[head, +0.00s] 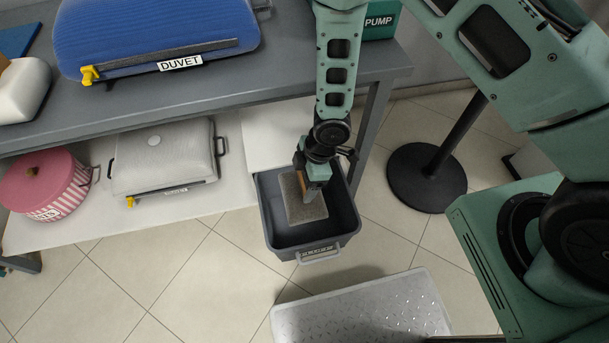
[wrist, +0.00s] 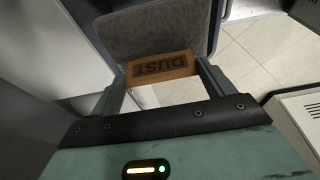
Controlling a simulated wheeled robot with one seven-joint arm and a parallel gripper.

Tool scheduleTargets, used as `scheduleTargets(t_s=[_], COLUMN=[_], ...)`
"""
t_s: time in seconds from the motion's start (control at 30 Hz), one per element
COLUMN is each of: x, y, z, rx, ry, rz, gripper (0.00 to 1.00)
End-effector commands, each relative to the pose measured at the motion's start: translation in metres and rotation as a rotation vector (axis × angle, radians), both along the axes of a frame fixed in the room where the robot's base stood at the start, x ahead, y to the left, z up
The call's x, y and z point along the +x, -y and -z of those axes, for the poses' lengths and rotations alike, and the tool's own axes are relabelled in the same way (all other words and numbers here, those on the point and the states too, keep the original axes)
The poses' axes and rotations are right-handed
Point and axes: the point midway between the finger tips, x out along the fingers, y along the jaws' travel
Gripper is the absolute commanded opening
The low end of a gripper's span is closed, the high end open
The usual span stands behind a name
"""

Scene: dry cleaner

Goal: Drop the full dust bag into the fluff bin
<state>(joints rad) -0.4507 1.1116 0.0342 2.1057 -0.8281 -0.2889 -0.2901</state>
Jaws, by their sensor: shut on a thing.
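The dust bag (head: 295,200) is a grey-brown fuzzy slab with an orange-tan collar. In the wrist view the bag (wrist: 150,30) hangs beyond its collar, which is marked DUST (wrist: 160,68). My gripper (head: 313,190) is shut on that collar, with one finger at each end of it in the wrist view (wrist: 160,78). The fluff bin (head: 352,222) is a dark grey open tub with a label and light handle on its front, standing on the floor. In the head view the bag appears over the bin's opening. I cannot tell how deep it hangs.
A grey table (head: 290,70) holds a blue DUVET bag (head: 150,35) and a green PUMP box (head: 380,24). Its lower shelf holds a grey case (head: 165,160) and a pink striped tin (head: 45,185). A round black stand base (head: 427,177) is right of the bin. A pale patterned lid or box (head: 360,305) lies in front.

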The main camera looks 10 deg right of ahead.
Motion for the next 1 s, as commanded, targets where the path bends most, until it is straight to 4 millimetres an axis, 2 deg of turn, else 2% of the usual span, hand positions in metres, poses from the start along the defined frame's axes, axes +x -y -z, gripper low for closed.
scheduleTargets(t_s=[0.1, 0.13, 0.2, 0.43, 0.57, 0.67, 1.0], x=[0.0, 0.0, 0.0, 0.0, 0.001, 0.001, 0.001], y=[0.0, 0.0, 0.0, 0.0, 0.003, 0.006, 0.028], z=[-0.001, -0.001, -0.001, -0.001, -0.009, -0.025, -0.103], rx=[0.0, 0.0, 0.0, 0.0, 0.0, 0.001, 0.003], ry=[0.0, 0.0, 0.0, 0.0, 0.0, 0.001, 0.002], rz=[0.0, 0.0, 0.0, 0.0, 0.002, 0.002, 0.005], gripper=[0.44, 0.84, 1.0, 1.0, 1.0, 1.0, 1.0])
